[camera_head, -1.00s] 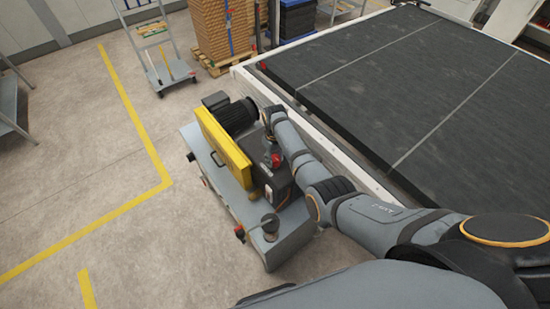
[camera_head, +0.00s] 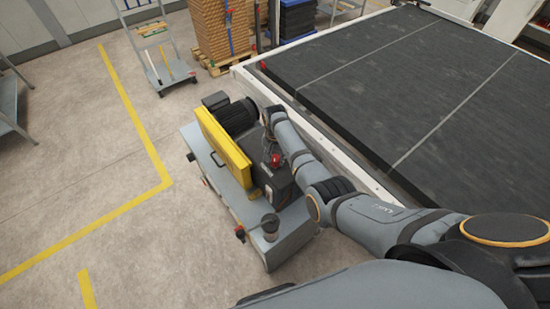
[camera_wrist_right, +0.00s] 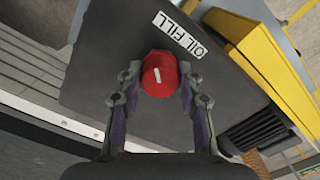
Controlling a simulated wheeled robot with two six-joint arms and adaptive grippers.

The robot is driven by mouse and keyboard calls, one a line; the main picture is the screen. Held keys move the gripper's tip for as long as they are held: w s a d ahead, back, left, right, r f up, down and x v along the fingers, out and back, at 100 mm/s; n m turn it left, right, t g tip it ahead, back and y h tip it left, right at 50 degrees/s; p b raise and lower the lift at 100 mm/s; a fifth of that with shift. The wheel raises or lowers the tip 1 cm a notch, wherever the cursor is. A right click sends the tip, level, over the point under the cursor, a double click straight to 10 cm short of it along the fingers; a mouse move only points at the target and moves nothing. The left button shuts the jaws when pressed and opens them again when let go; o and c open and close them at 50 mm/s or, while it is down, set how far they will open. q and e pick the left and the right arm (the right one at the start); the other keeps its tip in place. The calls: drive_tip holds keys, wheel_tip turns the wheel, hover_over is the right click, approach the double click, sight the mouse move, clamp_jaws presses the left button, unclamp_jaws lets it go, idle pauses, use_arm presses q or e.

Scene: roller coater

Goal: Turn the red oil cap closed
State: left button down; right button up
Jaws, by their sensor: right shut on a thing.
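The red oil cap (camera_wrist_right: 159,74) is round, with a short white mark on its face. It sits on the dark grey housing (camera_wrist_right: 105,70) of the machine, beside a white OIL FILL label (camera_wrist_right: 180,35). My right gripper (camera_wrist_right: 159,84) has one finger on each side of the cap and is shut on it. In the head view the red cap (camera_head: 276,160) shows small beside my right wrist, and the fingers are hard to make out there. My left gripper is not in view.
A yellow guard (camera_head: 223,148) and a black motor (camera_head: 237,115) stand beside the housing on a grey base (camera_head: 290,238). A large dark conveyor bed (camera_head: 400,90) lies to the right, behind my right arm. Open floor (camera_head: 75,180) is on the left.

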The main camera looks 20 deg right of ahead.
sight(275, 158)
drive_tip(key=m, duration=0.4)
drive_tip(key=shift+m, duration=2.8)
drive_tip(key=o, duration=1.2)
drive_tip(key=shift+c, duration=0.2)
wheel_tip(275, 158, up, 12)
